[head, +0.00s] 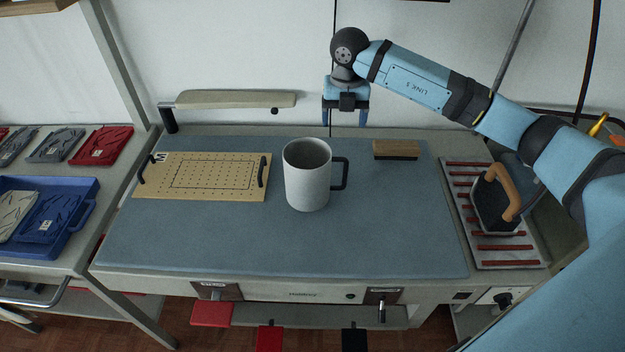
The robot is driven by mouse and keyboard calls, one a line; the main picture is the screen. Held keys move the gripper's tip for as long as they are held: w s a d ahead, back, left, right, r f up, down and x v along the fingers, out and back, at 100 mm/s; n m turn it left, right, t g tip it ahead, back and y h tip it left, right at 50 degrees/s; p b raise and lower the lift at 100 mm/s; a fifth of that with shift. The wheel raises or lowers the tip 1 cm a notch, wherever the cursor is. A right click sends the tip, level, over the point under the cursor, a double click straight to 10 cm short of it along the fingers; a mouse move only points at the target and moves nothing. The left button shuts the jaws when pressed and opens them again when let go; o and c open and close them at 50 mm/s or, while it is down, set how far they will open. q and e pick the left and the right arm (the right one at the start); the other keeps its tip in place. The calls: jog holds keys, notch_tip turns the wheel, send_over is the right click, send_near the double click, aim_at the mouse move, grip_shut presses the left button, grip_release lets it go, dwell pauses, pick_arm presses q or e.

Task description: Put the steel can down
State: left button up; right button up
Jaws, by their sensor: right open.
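The steel can (306,180), a pale grey open-topped vessel with a black handle on its right side, stands upright on the blue-grey table mat (370,240). My right gripper (346,119) hangs over the back edge of the table, behind and to the right of the can. Its two blue fingers point down, apart, with nothing between them. It is clear of the can. My left gripper is not in view.
A perforated tan board (215,178) with black handles lies left of the can. A wooden-backed brush (396,149) lies at the back right. An iron (495,200) rests on a red-striped stand at the right. The front and right of the mat are free.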

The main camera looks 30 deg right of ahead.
aim_at(337, 160)
notch_tip(337, 160, down, 8)
jog(key=shift+a+p, duration=0.1)
jog(key=shift+p, duration=0.55)
jog(key=f+p, duration=0.1)
jog(key=f, duration=0.1)
jog(key=a+f+p, duration=0.1)
jog(key=f, duration=0.1)
jog(key=shift+f, duration=0.7)
jog(key=shift+r, duration=0.1)
grip_shut()
